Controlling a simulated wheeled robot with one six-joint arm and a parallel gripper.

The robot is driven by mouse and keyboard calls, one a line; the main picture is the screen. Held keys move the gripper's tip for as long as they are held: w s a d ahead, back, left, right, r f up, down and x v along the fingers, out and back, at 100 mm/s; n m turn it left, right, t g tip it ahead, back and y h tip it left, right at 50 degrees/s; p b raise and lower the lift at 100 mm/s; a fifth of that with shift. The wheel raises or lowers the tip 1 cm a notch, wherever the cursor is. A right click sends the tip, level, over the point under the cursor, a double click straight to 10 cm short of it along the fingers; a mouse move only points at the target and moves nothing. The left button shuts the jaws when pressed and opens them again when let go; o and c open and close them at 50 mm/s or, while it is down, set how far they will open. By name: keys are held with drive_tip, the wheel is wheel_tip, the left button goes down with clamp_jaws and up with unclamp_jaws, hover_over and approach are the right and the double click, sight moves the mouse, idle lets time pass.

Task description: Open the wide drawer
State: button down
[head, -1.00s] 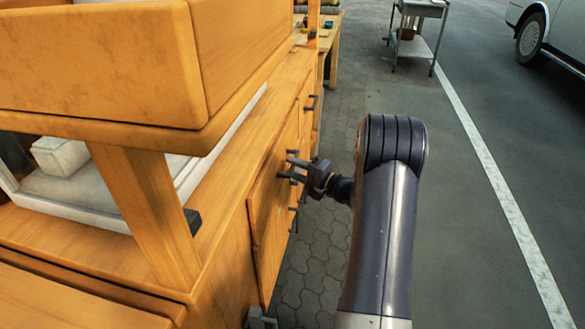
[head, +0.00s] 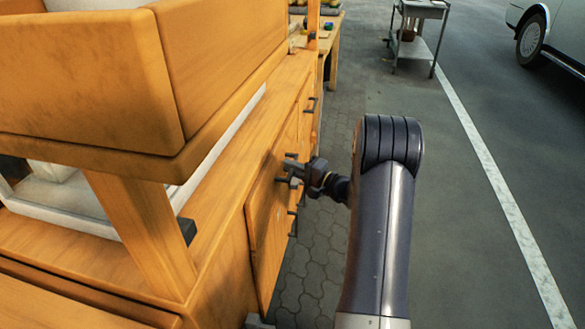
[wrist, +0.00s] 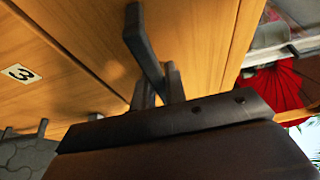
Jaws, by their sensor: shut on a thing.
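The wooden cabinet (head: 225,262) stands at left, and its front runs away from me. A wooden front panel (head: 268,222) on it stands slightly proud of the cabinet's side edge. My gripper (head: 289,171) is at the upper part of this front, reaching in from the right. In the wrist view my gripper (wrist: 158,92) is shut on a dark bar handle (wrist: 144,45). The handle stands on a wooden front (wrist: 85,40). A label with the number 3 (wrist: 20,73) is on the wood. Whether this front is the wide drawer I cannot tell for sure.
Another dark handle (head: 312,103) sits farther along the cabinet. A wooden box (head: 90,75) overhangs the cabinet top on a post (head: 140,225). Paved floor (head: 310,265) is clear beside the cabinet. A metal cart (head: 415,40) and a car (head: 555,30) are far off.

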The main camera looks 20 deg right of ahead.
drive_tip(key=shift+s+d, duration=0.1)
drive_tip(key=s+d+b, duration=0.3)
drive_tip(key=s+d, duration=0.5)
drive_tip(key=d, duration=0.4)
drive_tip(key=s+d+b, duration=0.3)
drive_tip(key=s+d, duration=0.5)
drive_tip(key=d, duration=0.4)
drive_tip(key=shift+s+d, duration=0.2)
drive_tip(key=shift+s, duration=0.05)
drive_tip(key=shift+f, duration=0.1)
drive_tip(key=c, duration=1.4)
unclamp_jaws()
drive_tip(key=shift+c, duration=0.2)
drive_tip(key=p+v, duration=0.2)
drive_tip(key=v, duration=0.8)
drive_tip(key=shift+s+d, duration=0.25)
drive_tip(key=shift+s, duration=0.1)
